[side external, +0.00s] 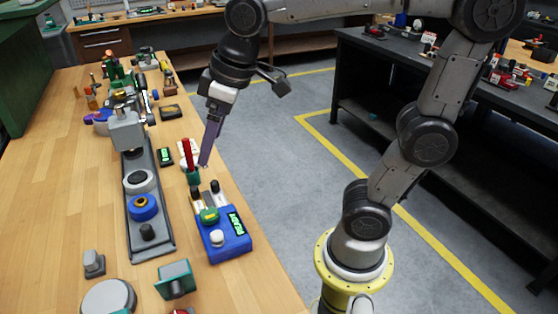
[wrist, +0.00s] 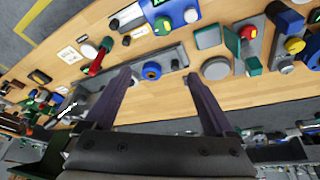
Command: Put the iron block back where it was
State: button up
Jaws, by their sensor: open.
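No piece is plainly marked as the iron block. A grey block (side external: 127,130) stands upright at the far end of a long dark grey plate (side external: 165,243), and a smaller grey block (side external: 94,264) sits on the wood near the front; I cannot tell which one is meant. The plate also carries a pale ring, a blue ring (side external: 144,207) and a black knob. The blue ring shows in the wrist view (wrist: 152,70) between my fingers. My gripper (side external: 204,164) points down near the bench's right edge, beside a red-handled part (side external: 188,153). In the wrist view its fingers (wrist: 157,78) are apart with nothing held.
A blue box with a green display (side external: 226,240) stands right of the plate, close to the bench edge. A round grey piece (side external: 108,297) and a teal-faced block (side external: 174,279) lie in front. Several tools crowd the far end.

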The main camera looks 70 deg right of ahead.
jog(key=s+d+f+m, duration=0.1)
jog(key=s+d+f, duration=0.1)
jog(key=s, duration=0.4)
jog(key=s+d+f+m+t, duration=0.1)
jog(key=s+d+f+m, duration=0.1)
jog(key=s, duration=0.4)
jog(key=shift+f+h, duration=0.4)
jog(key=shift+f, duration=0.3)
